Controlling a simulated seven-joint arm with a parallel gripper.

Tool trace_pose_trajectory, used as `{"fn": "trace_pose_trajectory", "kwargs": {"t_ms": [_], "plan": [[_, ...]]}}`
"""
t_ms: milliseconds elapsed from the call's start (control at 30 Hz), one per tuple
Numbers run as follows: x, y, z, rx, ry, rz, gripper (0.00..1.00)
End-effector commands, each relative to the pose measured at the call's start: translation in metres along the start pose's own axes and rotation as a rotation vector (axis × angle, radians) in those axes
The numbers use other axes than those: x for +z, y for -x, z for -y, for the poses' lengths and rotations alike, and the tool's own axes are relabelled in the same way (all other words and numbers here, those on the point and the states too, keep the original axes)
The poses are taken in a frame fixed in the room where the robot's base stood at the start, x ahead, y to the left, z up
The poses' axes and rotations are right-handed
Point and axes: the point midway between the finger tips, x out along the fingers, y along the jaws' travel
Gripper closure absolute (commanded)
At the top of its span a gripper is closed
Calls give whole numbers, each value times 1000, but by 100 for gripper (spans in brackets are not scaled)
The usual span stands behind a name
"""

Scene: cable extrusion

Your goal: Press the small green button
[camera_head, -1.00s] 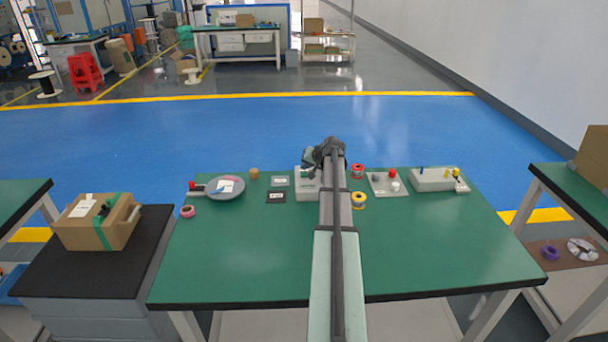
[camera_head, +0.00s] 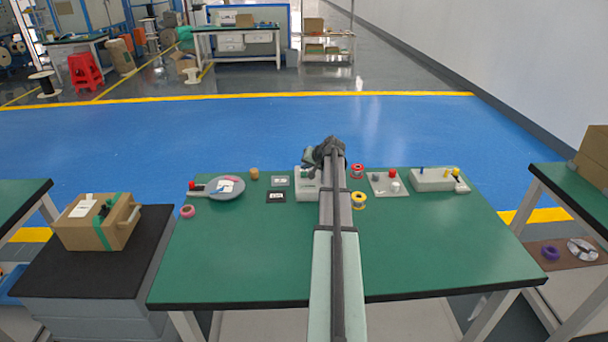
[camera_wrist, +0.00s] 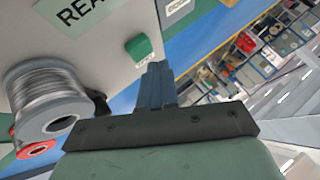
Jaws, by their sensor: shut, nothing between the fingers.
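The small green button (camera_wrist: 138,47) sticks out of a light grey box (camera_wrist: 100,50) with a pale green label in the wrist view. My gripper (camera_wrist: 158,68) is shut and empty, its dark fingertips just below and right of the button in the picture. I cannot tell whether they touch it. In the head view, the box (camera_head: 303,186) stands near the far edge of the green table, partly hidden by my arm. My gripper (camera_head: 313,170) is over it there, and the button is too small to make out clearly.
A wire spool (camera_wrist: 48,100) is close on the left in the wrist view. A red spool (camera_head: 357,171), a yellow spool (camera_head: 358,201) and a plate with red and white knobs (camera_head: 388,184) stand right of my arm. The table's front is clear.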

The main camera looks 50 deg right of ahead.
Motion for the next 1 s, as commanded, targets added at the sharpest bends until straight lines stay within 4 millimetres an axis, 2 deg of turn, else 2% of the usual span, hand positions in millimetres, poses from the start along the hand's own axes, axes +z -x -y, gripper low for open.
{"fn": "trace_pose_trajectory", "kwargs": {"t_ms": [1000], "plan": [[5, -7, -5, 0, 0, 0, 100]]}}
